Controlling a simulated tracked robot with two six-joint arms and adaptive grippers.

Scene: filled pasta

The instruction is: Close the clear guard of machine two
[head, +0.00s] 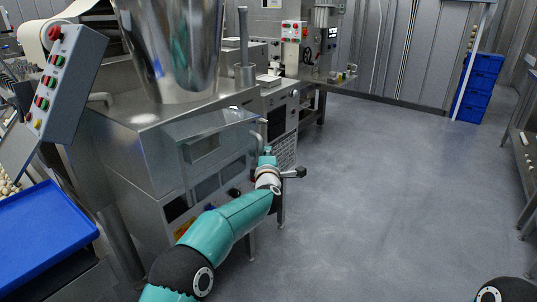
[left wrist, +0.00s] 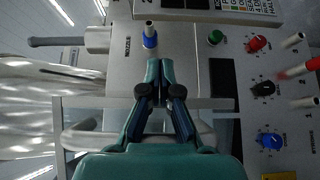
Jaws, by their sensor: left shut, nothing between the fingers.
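The clear guard (head: 205,135) is a see-through panel at the front of the steel machine with the large hopper. It looks tilted out from the machine body; its exact angle is hard to judge. My left gripper (head: 267,153) is at the guard's right edge, shut and empty. In the left wrist view the fingertips (left wrist: 160,70) are together in front of a grey panel, and a pale frame bar (left wrist: 85,102) and curved handle run behind them. I cannot tell if the gripper touches the guard. My right gripper is out of view.
A control box with coloured buttons (head: 62,80) and a blue tray (head: 45,232) are at the left. Knobs (left wrist: 262,88) sit on the panel in the left wrist view. Blue crates (head: 478,88) stand at the back right. The grey floor (head: 385,180) on the right is clear.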

